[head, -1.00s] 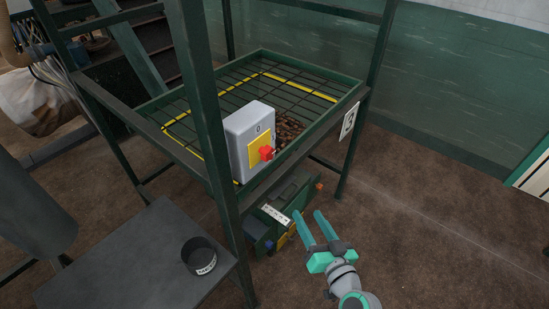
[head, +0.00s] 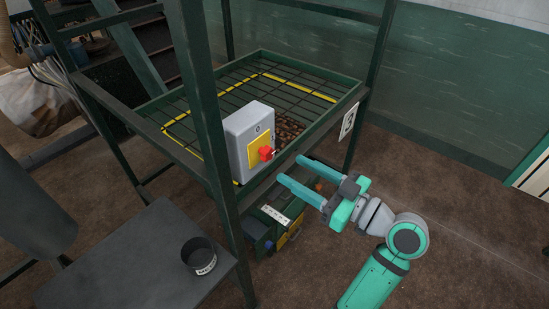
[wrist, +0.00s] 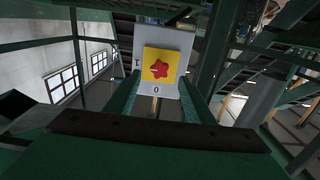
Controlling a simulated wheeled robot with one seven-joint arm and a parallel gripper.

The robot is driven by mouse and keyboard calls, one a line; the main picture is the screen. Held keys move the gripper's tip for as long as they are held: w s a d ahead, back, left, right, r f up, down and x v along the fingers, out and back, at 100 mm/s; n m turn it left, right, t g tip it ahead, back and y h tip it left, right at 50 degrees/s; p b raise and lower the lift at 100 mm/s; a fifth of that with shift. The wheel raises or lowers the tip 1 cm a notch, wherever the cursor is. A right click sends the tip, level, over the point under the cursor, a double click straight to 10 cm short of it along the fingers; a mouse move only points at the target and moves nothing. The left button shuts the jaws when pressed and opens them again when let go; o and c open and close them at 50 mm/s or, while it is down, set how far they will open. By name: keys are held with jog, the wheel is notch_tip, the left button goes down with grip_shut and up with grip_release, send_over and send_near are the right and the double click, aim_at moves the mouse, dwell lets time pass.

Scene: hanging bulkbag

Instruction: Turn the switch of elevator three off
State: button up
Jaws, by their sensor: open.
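The switch is a red star-shaped knob (head: 266,153) on a yellow plate (head: 257,149) on the front of a grey box (head: 240,130). The box is fixed at the corner of a green frame bearing a "3" sign (head: 348,120). In the wrist view the red knob (wrist: 160,68) sits between the fingers' directions, with "I" at the plate's left and "0" below it. My gripper (head: 291,170) is open and empty, its two teal fingers pointing at the box from the right. The fingertips look short of the knob; the exact gap cannot be told.
A green mesh tray (head: 330,100) with brown lumps lies behind the box. A green post (head: 205,120) rises at its left. A dark table (head: 130,265) with a black cup (head: 198,256) stands front left. Floor at the right is free.

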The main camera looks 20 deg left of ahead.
aim_at(270, 157)
jog(key=x, duration=0.7)
jog(key=shift+f, duration=0.1)
jog(key=shift+a, duration=0.2)
jog(key=c, duration=1)
